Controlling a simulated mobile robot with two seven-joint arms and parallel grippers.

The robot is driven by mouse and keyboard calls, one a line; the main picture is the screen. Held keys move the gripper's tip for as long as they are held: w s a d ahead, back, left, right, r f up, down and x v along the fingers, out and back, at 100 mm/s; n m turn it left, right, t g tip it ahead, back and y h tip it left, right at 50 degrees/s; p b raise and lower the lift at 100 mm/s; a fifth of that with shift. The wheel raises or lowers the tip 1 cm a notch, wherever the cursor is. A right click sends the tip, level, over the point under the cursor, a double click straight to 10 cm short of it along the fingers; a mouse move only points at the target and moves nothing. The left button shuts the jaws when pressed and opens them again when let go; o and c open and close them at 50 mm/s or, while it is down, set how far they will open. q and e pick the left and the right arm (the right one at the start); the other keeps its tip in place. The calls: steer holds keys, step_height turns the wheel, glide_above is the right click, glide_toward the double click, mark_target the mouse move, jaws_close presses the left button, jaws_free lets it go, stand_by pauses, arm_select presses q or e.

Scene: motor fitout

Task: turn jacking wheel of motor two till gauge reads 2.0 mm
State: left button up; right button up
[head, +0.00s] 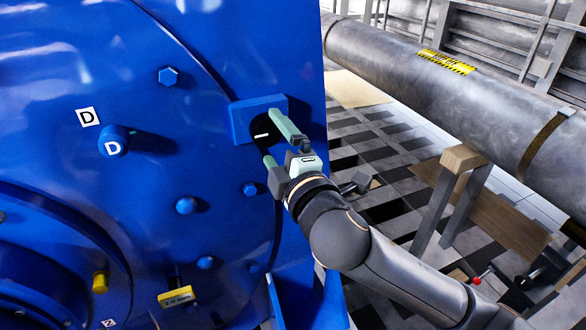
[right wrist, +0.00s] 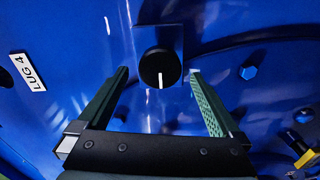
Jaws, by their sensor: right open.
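A round black knob (right wrist: 159,68) with a white line sits on a blue block on the blue motor face (head: 60,60). I take it for the jacking wheel. In the right wrist view its line points straight down, and the knob lies between and beyond the fingertips. In the head view the block (head: 243,120) shows, with the knob partly hidden by my right gripper (head: 275,142). The right gripper is open, one finger on each side of the knob; contact cannot be told. No gauge reading is legible. My left gripper is out of view.
Blue bolt heads (head: 168,76) and a peg marked D (head: 113,142) stick out of the motor face. A "LUG 4" label (right wrist: 28,72) is at left in the wrist view. A large grey pipe (head: 450,85) lies on wooden-topped supports (head: 463,158) to the right, above a checkered floor.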

steer(key=b+v, duration=0.1)
steer(key=v, duration=0.8)
steer(key=shift+s, duration=0.25)
steer(key=shift+d, duration=0.1)
